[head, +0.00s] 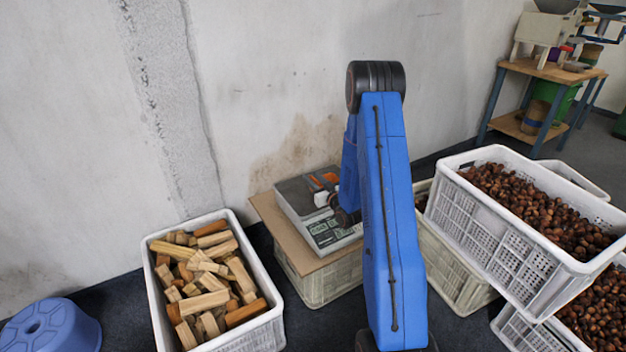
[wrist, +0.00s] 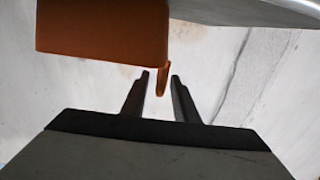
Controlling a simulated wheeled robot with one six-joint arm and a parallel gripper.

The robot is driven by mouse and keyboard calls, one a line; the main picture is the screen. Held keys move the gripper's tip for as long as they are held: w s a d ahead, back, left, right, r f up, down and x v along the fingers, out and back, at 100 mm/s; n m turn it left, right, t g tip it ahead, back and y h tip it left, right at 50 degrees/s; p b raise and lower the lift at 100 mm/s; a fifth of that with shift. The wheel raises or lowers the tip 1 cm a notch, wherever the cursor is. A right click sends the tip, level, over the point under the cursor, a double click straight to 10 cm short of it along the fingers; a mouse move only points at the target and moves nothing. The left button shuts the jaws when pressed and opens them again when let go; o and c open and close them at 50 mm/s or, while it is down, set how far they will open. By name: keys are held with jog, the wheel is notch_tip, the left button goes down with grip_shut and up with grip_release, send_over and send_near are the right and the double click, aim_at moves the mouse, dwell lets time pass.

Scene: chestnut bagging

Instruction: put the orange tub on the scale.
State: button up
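The scale (head: 326,234) has a dark grey pan and a keypad with a display, and it stands on a brown board. The orange tub (head: 325,179) shows as orange patches over the scale's pan, partly hidden by my gripper and arm. It fills the upper left in the wrist view (wrist: 100,30), beside a grey edge that looks like the scale's pan. My gripper (wrist: 160,75) is open, its two fingers apart on either side of the tub's orange handle tab, with gaps showing. In the head view my arm hides most of the gripper.
The board (head: 268,215) lies on a crate (head: 322,282) by the wall. A white crate of wood blocks (head: 274,318) stands left, with a blue stool (head: 50,326) beyond it. Stacked white crates of chestnuts (head: 487,229) stand right. A wooden workbench (head: 550,70) is far right.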

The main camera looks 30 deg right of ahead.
jog(key=shift+s+r, duration=0.1)
jog(key=shift+s, duration=0.05)
jog(key=s, duration=1.2)
jog(key=s+a+r+g+h, duration=0.1)
jog(key=s+a+r+g, duration=0.25)
jog(key=r, duration=0.45)
jog(key=s+a+r+g+h, duration=0.2)
jog(key=a+r+g, duration=0.25)
jog(key=r, duration=0.35)
jog(key=s+a+r+g, duration=0.1)
jog(key=s+a, duration=0.3)
jog(key=s, duration=0.6)
jog(key=s+a+r+g+y, duration=0.1)
jog(key=s+a+r, duration=0.3)
jog(key=s, duration=0.7)
jog(key=s+a+r+g+y, duration=0.1)
jog(key=s+a+r+g, duration=0.2)
jog(key=s+a, duration=0.3)
jog(key=s, duration=0.5)
jog(key=shift+s+m, duration=0.15)
jog(key=shift+m, duration=0.15)
